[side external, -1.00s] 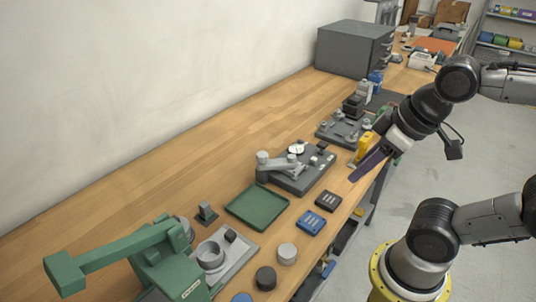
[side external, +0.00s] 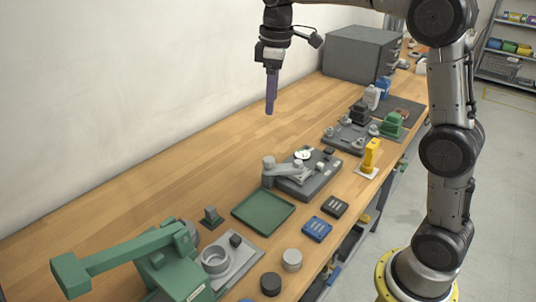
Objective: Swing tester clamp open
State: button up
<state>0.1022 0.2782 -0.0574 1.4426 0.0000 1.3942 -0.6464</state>
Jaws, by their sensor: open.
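The tester (side external: 318,184) is a dark grey plate near the middle of the bench, with a round white-faced dial (side external: 303,154) on it. Its light grey clamp arm (side external: 289,171) reaches from a round post at the plate's left side across the plate toward the right. My gripper (side external: 271,110) has long purple fingers pointing down. It is in the air above the back of the bench, up and slightly left of the tester in the picture, apart from everything. It looks empty; the gap between its fingers does not show from this side.
A green tray (side external: 264,228) lies left of the tester, and a green press (side external: 165,262) stands at the front left. A yellow block (side external: 371,156), a second grey fixture (side external: 346,138) and small blue and black boxes stand nearby. The bench toward the wall is clear.

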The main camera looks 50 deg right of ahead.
jog(key=g, duration=0.1)
send_over(268, 159)
notch_tip(268, 159, down, 4)
notch_tip(268, 159, down, 14)
jog(key=shift+f, duration=0.1)
dwell(0.3)
grip_shut()
dwell(1.3)
